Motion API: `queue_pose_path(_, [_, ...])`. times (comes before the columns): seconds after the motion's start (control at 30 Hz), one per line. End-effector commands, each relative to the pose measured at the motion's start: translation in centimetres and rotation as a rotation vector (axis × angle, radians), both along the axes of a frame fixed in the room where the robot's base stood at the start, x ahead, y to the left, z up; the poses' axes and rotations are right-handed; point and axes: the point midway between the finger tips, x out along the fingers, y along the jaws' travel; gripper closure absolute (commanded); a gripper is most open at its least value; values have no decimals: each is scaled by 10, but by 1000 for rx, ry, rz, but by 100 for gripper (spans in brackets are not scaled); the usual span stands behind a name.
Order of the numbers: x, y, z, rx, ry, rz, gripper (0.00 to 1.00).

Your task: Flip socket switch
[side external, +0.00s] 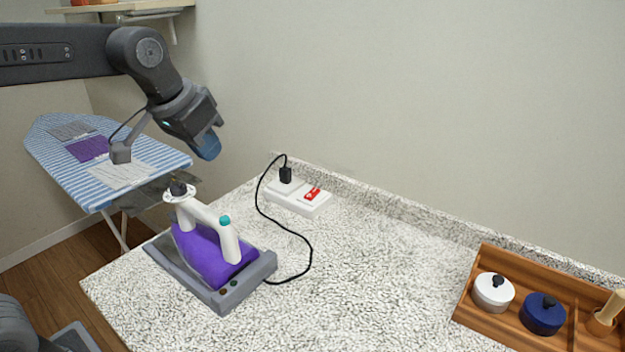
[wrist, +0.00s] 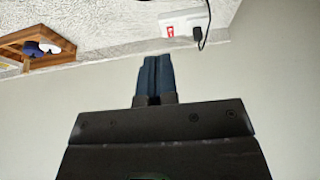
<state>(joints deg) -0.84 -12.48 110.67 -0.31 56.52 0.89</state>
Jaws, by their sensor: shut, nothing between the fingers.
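A white socket box (side external: 298,196) sits on the speckled counter against the back wall. Its red switch (side external: 312,194) is on the right part, and a black plug (side external: 285,175) stands in the left part. In the wrist view the socket box (wrist: 184,20) is near the top, with the red switch (wrist: 170,31) facing my fingers. My gripper (side external: 208,148) is shut and empty, in the air to the left of the socket box and above it. Its blue fingertips are together in the wrist view (wrist: 156,62) and apart from the switch.
A purple and white iron (side external: 207,250) rests on a grey base, with a black cord (side external: 309,255) running to the plug. A wooden tray (side external: 466,302) with lidded pots is at the right. An ironing board (side external: 165,157) stands at the left. The counter's middle is clear.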

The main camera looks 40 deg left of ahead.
Motion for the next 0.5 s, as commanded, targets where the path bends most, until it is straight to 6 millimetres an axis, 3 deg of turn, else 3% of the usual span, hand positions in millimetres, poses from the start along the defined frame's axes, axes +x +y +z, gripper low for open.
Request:
queue_pose_path(0.03, [20, 1, 1, 0, 10, 0, 100])
queue_pose_path(0.27, [101, 5, 0, 0, 33, 0, 100])
queue_pose_path(0.5, [181, 11, -25, 0, 60, -1, 100])
